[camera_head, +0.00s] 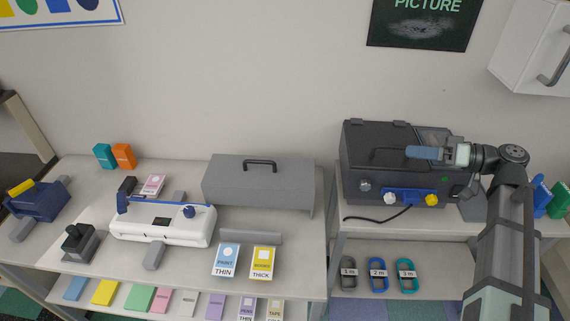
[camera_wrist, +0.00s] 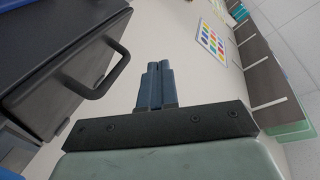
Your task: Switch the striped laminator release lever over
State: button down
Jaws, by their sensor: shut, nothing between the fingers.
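A white machine (camera_head: 160,226) that looks like the laminator stands on the left table. Stripes cannot be made out on the lever at this size. My gripper (camera_head: 410,152) is far to the right of it, in front of and above a dark machine (camera_head: 380,135). Its blue fingers (camera_wrist: 155,68) are together and empty in the wrist view. The wrist view does not show the lever.
The dark machine has a handle (camera_wrist: 100,80) close to my fingers, and a blue front panel (camera_head: 405,195) with a yellow knob (camera_head: 432,200). A grey cover (camera_head: 258,182) stands between the machines. A gap separates the tables.

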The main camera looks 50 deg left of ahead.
jog(key=s+a+f+n+t+h, duration=0.1)
jog(key=s+a+f+h, duration=0.45)
jog(key=s+a, duration=0.85)
jog(key=s+a+f+n+t+h, duration=0.1)
jog(key=s+a+f+h, duration=0.45)
jog(key=s, duration=1.35)
jog(key=s+a+f+n+t+h, duration=0.1)
jog(key=s+a+f+h, duration=0.4)
jog(key=s+a, duration=1)
jog(key=s+a+r+m+t+y, duration=0.1)
jog(key=s+a+t, duration=0.3)
jog(key=s, duration=0.4)
jog(key=s+a+r+m+t+y, duration=0.2)
jog(key=s+a, duration=0.3)
jog(key=s, duration=0.4)
jog(key=s+a+r+m+t+y, duration=0.1)
jog(key=s+a+r+t, duration=0.3)
jog(key=s, duration=0.5)
jog(key=shift+s+a+t+y, duration=0.15)
jog(key=shift+a+t+y, duration=0.3)
jog(key=shift+t, duration=0.35)
jog(key=shift+f, duration=0.1)
